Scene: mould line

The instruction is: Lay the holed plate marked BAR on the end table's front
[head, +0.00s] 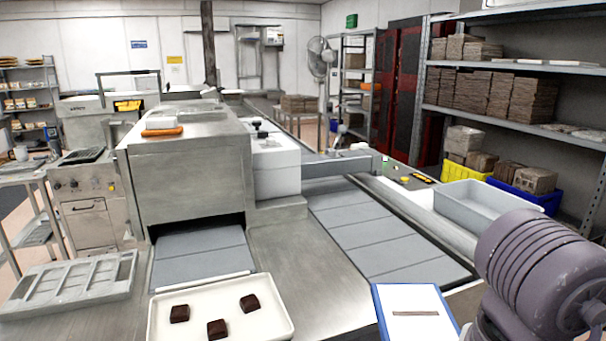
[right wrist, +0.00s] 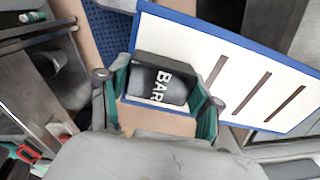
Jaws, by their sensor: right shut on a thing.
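The holed plate is white with a blue rim and dark slots; it shows at the bottom of the head view (head: 405,328) and in the right wrist view (right wrist: 205,45). Its black handle (right wrist: 160,82) reads BAR. My right gripper (right wrist: 158,98) is shut on this handle, with a green-lined finger on each side. In the head view the plate is in front of the steel table (head: 290,243), at the lower right of it; its gap to the surface cannot be told. Only one slot shows there. My left gripper is out of view.
A white tray (head: 268,284) with 3 dark chocolates sits at the table's front. A grey slotted frame (head: 20,300) lies to its left. A grey belt (head: 365,235) runs along the right. A pale grey bin (head: 480,216) stands beyond the belt.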

